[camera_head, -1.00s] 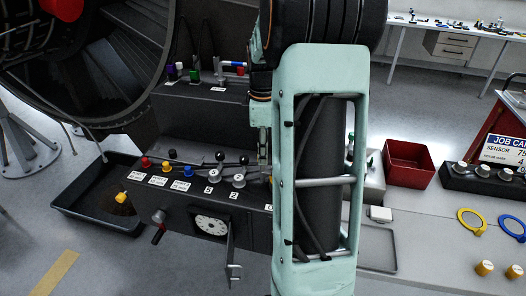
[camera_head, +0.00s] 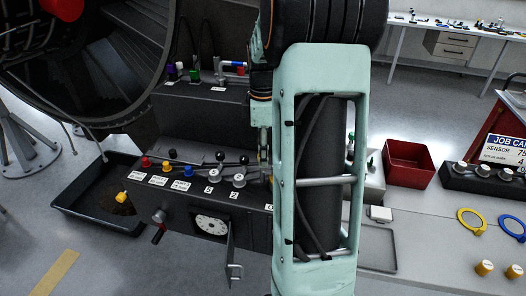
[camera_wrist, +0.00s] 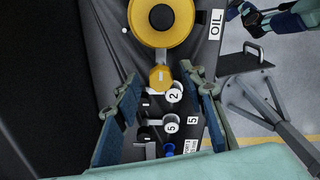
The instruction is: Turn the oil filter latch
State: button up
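The oil filter (camera_wrist: 163,18) is a round yellow cap with a dark centre beside an OIL label, at the top of the wrist view. A yellow latch tab (camera_wrist: 161,78) sticks out from its lower edge. My gripper (camera_wrist: 159,84) is open, with one finger on each side of the tab and a visible gap to both. Whether the fingertips are level with the tab in depth is unclear. In the head view my gripper (camera_head: 264,150) points down over the right part of the dark panel, and my arm hides the filter and latch.
The dark panel (camera_head: 215,197) also carries red, yellow and blue buttons and an open hatch door (camera_head: 232,255). A red bin (camera_head: 408,164) stands to the right.

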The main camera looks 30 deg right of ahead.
notch_tip(320, 180, up, 12)
dwell(0.6)
dwell(0.4)
